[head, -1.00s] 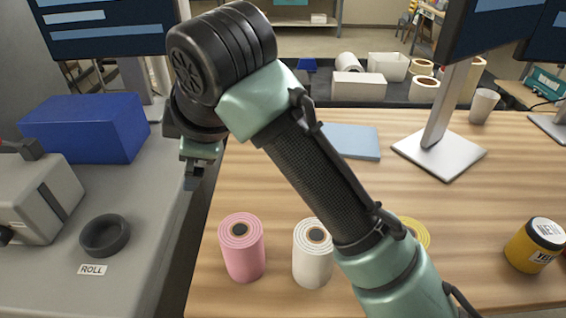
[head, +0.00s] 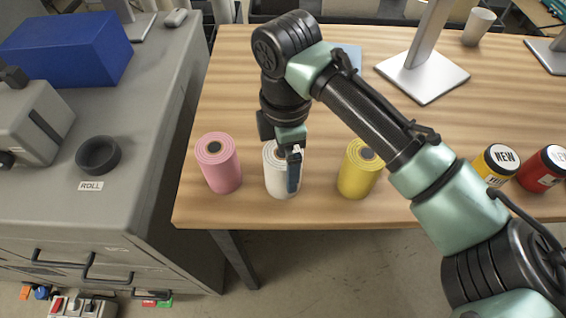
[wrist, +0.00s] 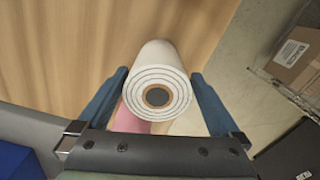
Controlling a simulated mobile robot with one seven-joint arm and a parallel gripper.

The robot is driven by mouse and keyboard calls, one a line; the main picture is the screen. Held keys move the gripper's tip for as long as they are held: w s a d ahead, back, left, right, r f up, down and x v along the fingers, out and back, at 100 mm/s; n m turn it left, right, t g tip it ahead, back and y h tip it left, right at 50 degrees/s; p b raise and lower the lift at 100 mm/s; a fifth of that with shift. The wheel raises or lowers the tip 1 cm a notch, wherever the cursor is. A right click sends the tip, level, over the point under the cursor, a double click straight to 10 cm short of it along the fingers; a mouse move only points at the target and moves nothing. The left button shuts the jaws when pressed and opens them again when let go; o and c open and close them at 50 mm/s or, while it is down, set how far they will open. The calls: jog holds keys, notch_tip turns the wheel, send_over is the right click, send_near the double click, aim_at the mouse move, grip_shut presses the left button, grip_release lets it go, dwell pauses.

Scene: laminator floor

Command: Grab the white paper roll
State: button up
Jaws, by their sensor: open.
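The white paper roll (head: 273,182) stands upright on the wooden table, between a pink roll (head: 219,165) and a yellow roll (head: 358,172). My gripper (head: 293,170) points down at the white roll and covers part of it in the head view. In the wrist view the white roll (wrist: 157,85) shows its ringed end and dark core, between the two blue fingers of my open gripper (wrist: 160,100). A gap shows on each side of it, wider on the left finger's lower part. I cannot tell whether either finger touches it. Part of the pink roll (wrist: 132,124) shows below it.
A yellow jar (head: 494,165) and a red jar (head: 543,170) stand at the right. A monitor stand (head: 422,77) is behind. The grey cabinet at the left holds a blue box (head: 70,48) and a black ring (head: 98,155). The table's front edge is close to the rolls.

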jog(key=shift+a+f+p, duration=0.1)
jog(key=shift+f+p, duration=0.75)
jog(key=shift+f, duration=1.35)
jog(key=shift+w, duration=0.1)
jog(key=c, duration=1.3)
